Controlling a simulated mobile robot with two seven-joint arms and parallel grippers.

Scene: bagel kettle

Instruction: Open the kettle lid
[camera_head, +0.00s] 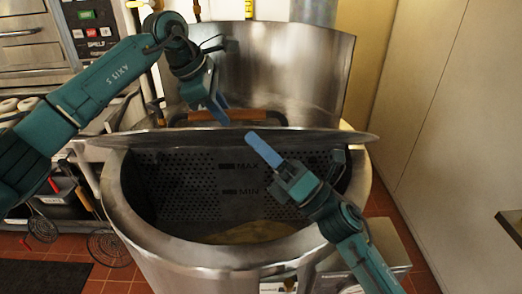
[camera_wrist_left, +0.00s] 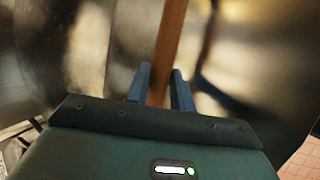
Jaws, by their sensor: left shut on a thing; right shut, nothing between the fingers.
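The large steel kettle (camera_head: 230,262) stands in the middle of the head view. Its round steel lid (camera_head: 190,138) is raised and tilted, seen nearly edge-on, so the inside shows, with MAX and MIN marks on a perforated wall. The lid's brown wooden handle (camera_head: 262,115) is on the lid's far side. My left gripper (camera_head: 220,112) is at the handle's left part; in the left wrist view its blue fingers (camera_wrist_left: 160,88) are shut around the brown handle (camera_wrist_left: 171,40). My right gripper (camera_head: 264,150) is shut and empty, in front of the lid's near face, over the kettle opening.
A tall curved steel splash guard (camera_head: 290,65) stands behind the lid. A pale cabinet wall (camera_head: 450,110) rises on the right. A steel box (camera_head: 375,255) is beside the kettle at lower right. A rack with hanging wire skimmers (camera_head: 108,248) is on the left.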

